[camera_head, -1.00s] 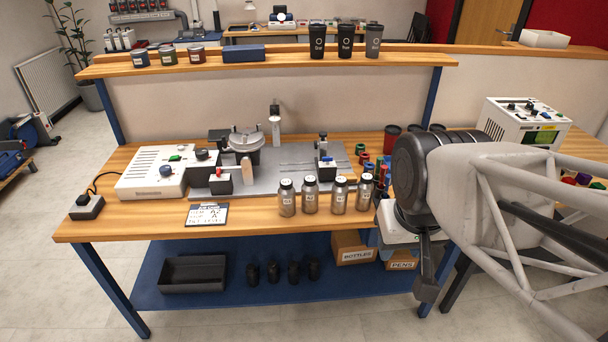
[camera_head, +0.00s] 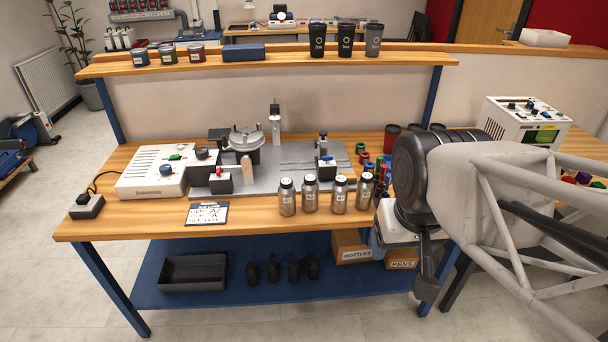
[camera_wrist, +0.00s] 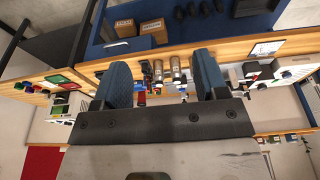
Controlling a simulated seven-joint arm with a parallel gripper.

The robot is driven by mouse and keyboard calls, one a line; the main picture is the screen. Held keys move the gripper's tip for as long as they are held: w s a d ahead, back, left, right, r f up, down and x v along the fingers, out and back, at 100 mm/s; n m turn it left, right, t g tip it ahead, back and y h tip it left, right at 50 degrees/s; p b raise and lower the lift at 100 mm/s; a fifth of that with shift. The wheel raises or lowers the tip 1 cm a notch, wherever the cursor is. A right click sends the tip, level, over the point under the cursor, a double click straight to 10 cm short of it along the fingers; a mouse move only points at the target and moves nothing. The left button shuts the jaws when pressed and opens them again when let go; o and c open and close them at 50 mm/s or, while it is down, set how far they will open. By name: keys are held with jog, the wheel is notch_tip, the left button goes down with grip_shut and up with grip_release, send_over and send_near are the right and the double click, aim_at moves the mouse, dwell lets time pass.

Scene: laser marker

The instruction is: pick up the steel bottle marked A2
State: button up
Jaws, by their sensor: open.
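Several steel bottles with black caps and small white labels stand upright in a row at the front of the bench; the leftmost bottle (camera_head: 287,199) and rightmost bottle (camera_head: 365,194) bound the row. Their labels are too small to read, so I cannot tell which is A2. A card (camera_head: 207,213) to their left shows "A2". My gripper (camera_wrist: 161,70) is open and empty, its two blue-grey fingers apart. In the head view it hangs right of the bottles, mostly hidden behind my arm. In the wrist view steel bottles (camera_wrist: 176,67) appear beyond and between the fingers, not touching them.
Behind the bottles is a grey machine plate (camera_head: 285,180) with a fixture. A white control box (camera_head: 155,174) stands left. Coloured small cylinders (camera_head: 366,160) stand right of the plate. Dark tumblers (camera_head: 345,41) are on the upper shelf. The bench front beside the card is clear.

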jog(key=t+y, duration=0.1)
jog(key=t, duration=0.7)
send_over(311, 196)
jog(key=s+d, duration=0.2)
jog(key=s, duration=0.8)
notch_tip(311, 196, down, 17)
jog(key=w+f, duration=0.1)
jog(key=f, duration=0.1)
jog(key=w+a+f+t, duration=0.1)
jog(key=w+f, duration=0.1)
jog(key=w+f+t, duration=0.1)
jog(key=f, duration=0.1)
jog(key=shift+w+a+f, duration=0.1)
jog(key=shift+w+a, duration=0.2)
jog(key=shift+w, duration=0.1)
jog(key=shift+w+a+f+t+h, duration=0.1)
jog(key=shift+w+f+t+h, duration=0.2)
jog(key=shift+f+t, duration=0.2)
jog(key=shift+w, duration=0.1)
jog(key=shift+x, duration=1.2)
jog(key=shift+w, duration=0.1)
